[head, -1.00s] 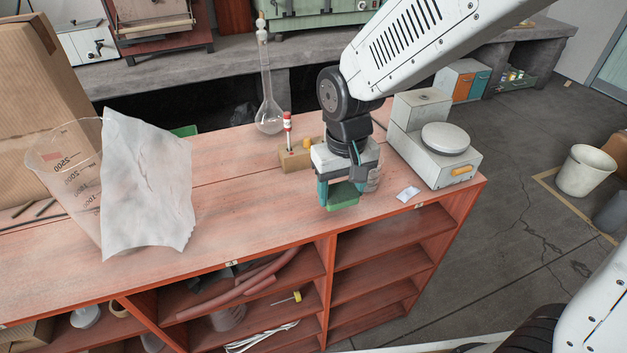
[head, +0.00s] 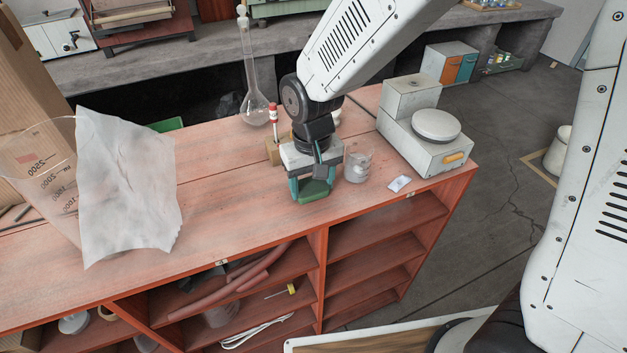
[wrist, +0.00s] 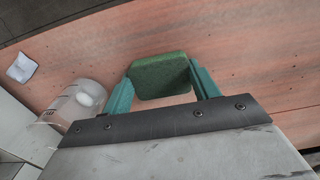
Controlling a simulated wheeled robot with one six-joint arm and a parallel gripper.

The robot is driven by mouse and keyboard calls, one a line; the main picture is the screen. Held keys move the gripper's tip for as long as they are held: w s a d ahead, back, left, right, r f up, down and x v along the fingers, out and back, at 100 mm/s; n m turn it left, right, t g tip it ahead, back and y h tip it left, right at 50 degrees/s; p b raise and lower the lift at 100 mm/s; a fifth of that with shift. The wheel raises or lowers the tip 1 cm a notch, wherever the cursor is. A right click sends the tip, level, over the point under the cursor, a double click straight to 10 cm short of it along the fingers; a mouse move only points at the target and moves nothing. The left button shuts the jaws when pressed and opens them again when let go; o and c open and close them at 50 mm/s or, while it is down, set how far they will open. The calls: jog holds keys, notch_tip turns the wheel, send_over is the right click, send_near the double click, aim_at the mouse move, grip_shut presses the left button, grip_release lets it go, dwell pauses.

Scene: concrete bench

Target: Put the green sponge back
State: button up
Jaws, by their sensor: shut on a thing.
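The green sponge (head: 313,191) is a flat block held between the teal fingers of my gripper (head: 314,184). My gripper is shut on it, pointing down over the red-brown bench top. In the wrist view the sponge (wrist: 160,75) sits between the two fingertips (wrist: 158,82), with bench surface visible around it. The sponge is low over the bench near its front edge; I cannot tell whether it touches the surface. A green thing (head: 166,125) at the back left is mostly hidden behind the crumpled paper.
A small glass beaker (head: 357,165) stands close to the right of my gripper. A white scale (head: 430,140) and a small packet (head: 399,183) lie further right. Crumpled paper (head: 125,190) is at left; bench between is clear.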

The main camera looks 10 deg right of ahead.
aim_at(313, 186)
jog(key=o, duration=1)
jog(key=shift+o, duration=0.2)
notch_tip(313, 186, up, 12)
jog(key=s+d+r+m, duration=0.1)
jog(key=s+d+r, duration=0.25)
jog(key=d, duration=0.35)
jog(key=s+d+r+m, duration=0.1)
jog(key=s+d+r, duration=0.2)
jog(key=s+d, duration=0.3)
jog(key=s+d+m+t, duration=0.1)
jog(key=s+d, duration=0.7)
jog(key=s, duration=0.1)
jog(key=shift+s+f, duration=0.2)
jog(key=shift+s, duration=0.15)
